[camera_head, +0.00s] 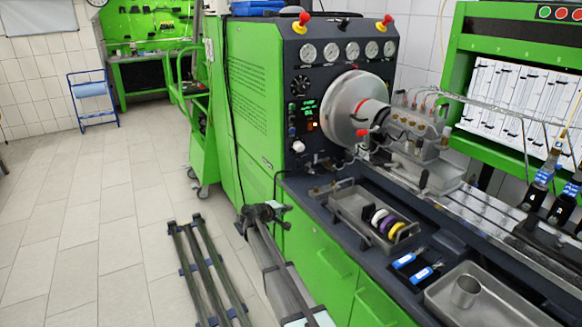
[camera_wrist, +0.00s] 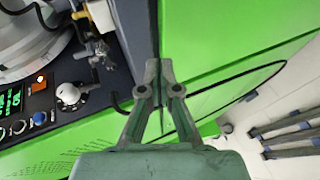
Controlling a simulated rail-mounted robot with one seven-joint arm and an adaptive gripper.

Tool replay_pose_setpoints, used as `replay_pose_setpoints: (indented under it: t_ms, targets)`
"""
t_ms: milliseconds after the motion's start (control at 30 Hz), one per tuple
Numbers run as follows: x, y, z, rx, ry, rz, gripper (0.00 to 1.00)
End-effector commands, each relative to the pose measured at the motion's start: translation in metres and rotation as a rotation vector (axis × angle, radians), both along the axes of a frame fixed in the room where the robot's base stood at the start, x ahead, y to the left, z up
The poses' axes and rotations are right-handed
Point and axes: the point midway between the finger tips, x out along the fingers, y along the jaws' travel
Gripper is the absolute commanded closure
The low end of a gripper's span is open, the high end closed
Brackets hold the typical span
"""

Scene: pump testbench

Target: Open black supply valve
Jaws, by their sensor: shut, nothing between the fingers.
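My gripper (camera_wrist: 160,66) is shut and empty in the wrist view, its two fingertips together in front of the bench's dark edge and green side. In the head view the end of my arm (camera_head: 263,212) is low in front of the bench, apart from the control panel. A round black knob (camera_head: 300,85) is on the dark panel below the pressure gauges. A small black part (camera_head: 343,23) sits on top of the bench between two red-and-yellow valves. I cannot tell which black part is the supply valve. Neither is clearly visible in the wrist view.
A white knob (camera_head: 298,147) is low on the panel and also shows in the wrist view (camera_wrist: 68,93). A thin metal tap (camera_wrist: 97,50) projects near it. A round metal housing (camera_head: 352,100) stands right of the panel. The aisle floor (camera_head: 100,230) is mostly clear.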

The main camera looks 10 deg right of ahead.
Motion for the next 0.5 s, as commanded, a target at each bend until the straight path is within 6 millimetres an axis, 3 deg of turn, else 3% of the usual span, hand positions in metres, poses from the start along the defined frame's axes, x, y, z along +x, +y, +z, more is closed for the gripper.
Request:
replay_pose_setpoints:
  t_ms: [33,100,200,500]
  targets:
    - [0.03,0.003,0.03,-0.062,-0.041,0.023,1.0]
    - [0.054,0.006,0.065,-0.146,-0.083,0.051,1.0]
    - [0.075,0.008,0.093,-0.245,-0.116,0.085,1.0]
    - [0.089,0.015,0.117,-0.375,-0.147,0.141,1.0]
